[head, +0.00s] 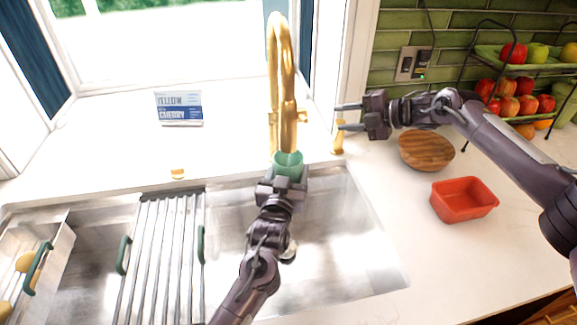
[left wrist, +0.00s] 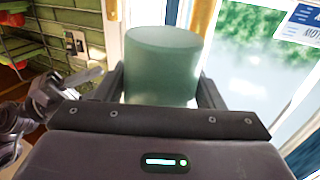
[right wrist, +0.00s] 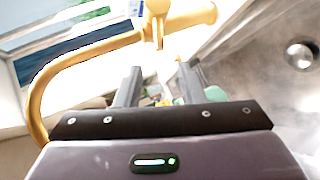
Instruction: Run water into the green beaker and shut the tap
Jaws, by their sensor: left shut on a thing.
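The green beaker (head: 288,164) is held in my left gripper (head: 283,180) over the sink, below the gold tap (head: 283,80). It also fills the middle of the left wrist view (left wrist: 163,65), between the fingers. The beaker's inside is not clear, and no water stream shows. My right gripper (head: 347,117) is open and empty, to the right of the tap, with its fingers pointing left. In the right wrist view the tap (right wrist: 40,95) arches at the left, and part of it is ahead of the open fingers (right wrist: 158,82).
The steel sink (head: 345,250) holds a drying rack (head: 160,250) at left. A small gold fixture (head: 337,138) stands just below my right gripper. A sponge packet (head: 179,108) stands behind the sink.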

